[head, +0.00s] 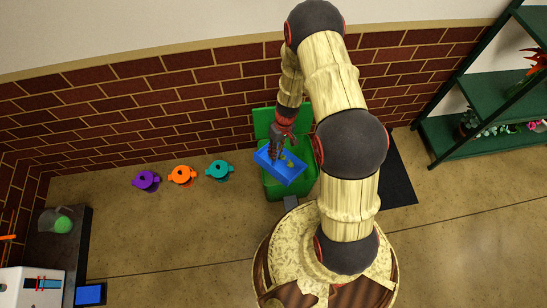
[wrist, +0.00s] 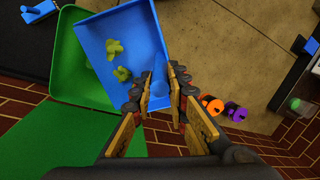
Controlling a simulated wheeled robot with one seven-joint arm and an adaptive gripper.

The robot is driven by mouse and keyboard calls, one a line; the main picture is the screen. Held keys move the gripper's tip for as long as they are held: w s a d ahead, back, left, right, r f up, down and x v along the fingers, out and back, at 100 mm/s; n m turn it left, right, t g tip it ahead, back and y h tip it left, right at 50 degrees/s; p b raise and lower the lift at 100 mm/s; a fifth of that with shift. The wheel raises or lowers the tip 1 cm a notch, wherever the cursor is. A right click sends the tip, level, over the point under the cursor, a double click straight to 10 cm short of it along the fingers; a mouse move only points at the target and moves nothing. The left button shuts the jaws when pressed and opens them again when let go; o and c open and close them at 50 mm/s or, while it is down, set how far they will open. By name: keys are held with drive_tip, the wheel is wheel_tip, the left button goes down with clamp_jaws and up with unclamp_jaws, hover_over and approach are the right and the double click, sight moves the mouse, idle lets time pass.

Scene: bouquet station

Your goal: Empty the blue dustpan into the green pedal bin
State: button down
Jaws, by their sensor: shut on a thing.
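The blue dustpan (head: 266,160) is over the open green pedal bin (head: 273,188) in the head view. In the wrist view the dustpan (wrist: 138,28) overlaps the right part of the bin (wrist: 66,45). Yellow-green scraps (wrist: 114,48) lie on the dustpan, and one scrap shows at its left edge, on the pan or in the bin; I cannot tell which. The bin's lid (head: 264,120) stands open towards the brick wall. The dustpan's tilt is hard to judge.
Purple (head: 146,180), orange (head: 182,175) and teal (head: 219,170) cans stand on the floor to the left. A black mat (head: 397,170) lies right of the bin, with a small blue object (wrist: 38,12) there. Green shelves (head: 490,95) stand at right. The brick wall is close behind.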

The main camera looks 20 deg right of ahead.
drive_tip(key=w+d+r+g+y+b, duration=0.1)
drive_tip(key=w+d+y+b, duration=0.1)
drive_tip(key=d, duration=0.3)
drive_tip(key=w+d+r+g+y+b, duration=0.1)
drive_tip(key=w+d+r+y+b, duration=0.1)
drive_tip(key=d, duration=0.3)
drive_tip(key=shift+w+d+r+g+y, duration=0.15)
drive_tip(key=shift+w+r+g+y, duration=0.15)
drive_tip(key=shift+y, duration=0.6)
idle(0.4)
